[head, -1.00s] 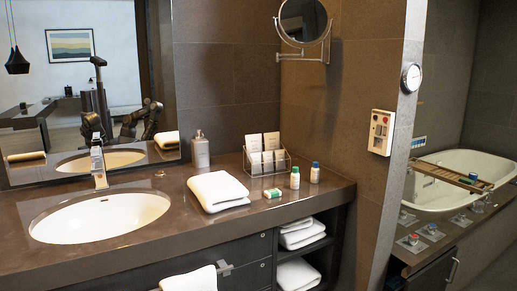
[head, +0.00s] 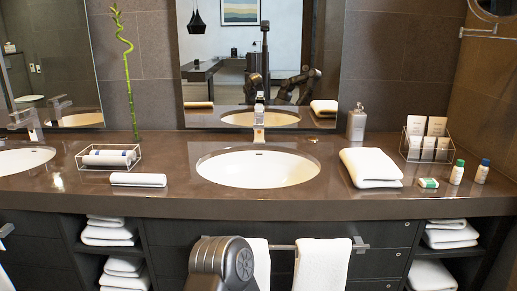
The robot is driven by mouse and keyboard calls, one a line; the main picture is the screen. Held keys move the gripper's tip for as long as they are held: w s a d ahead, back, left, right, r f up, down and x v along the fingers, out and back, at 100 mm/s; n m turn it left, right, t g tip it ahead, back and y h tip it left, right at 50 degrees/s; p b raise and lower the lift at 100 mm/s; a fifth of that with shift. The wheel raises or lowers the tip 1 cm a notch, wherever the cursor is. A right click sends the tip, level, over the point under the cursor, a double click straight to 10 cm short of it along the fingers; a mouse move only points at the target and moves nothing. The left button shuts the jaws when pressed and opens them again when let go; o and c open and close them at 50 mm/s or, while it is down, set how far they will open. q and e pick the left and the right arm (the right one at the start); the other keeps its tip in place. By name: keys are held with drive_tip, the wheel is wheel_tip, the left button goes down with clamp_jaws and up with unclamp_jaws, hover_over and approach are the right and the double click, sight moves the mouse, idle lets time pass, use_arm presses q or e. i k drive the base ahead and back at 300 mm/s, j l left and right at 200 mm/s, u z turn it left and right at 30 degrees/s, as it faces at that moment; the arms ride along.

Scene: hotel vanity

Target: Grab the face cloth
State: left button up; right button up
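Several white cloths are in the head view, and I cannot tell for sure which one is the face cloth. A small flat folded white cloth (head: 138,180) lies on the counter left of the middle basin. A thicker folded white towel (head: 371,167) lies on the counter right of that basin. Two white towels hang below the counter front, one at the left (head: 261,262) and one over the rail (head: 323,265). Rolled white cloths (head: 108,158) lie in a wire holder. Neither of my grippers shows directly.
Shelves below hold folded towels (head: 108,232). My dark arm part blocks the bottom middle.

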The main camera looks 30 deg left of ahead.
sight(153, 180)
drive_tip(key=u, duration=1.9)
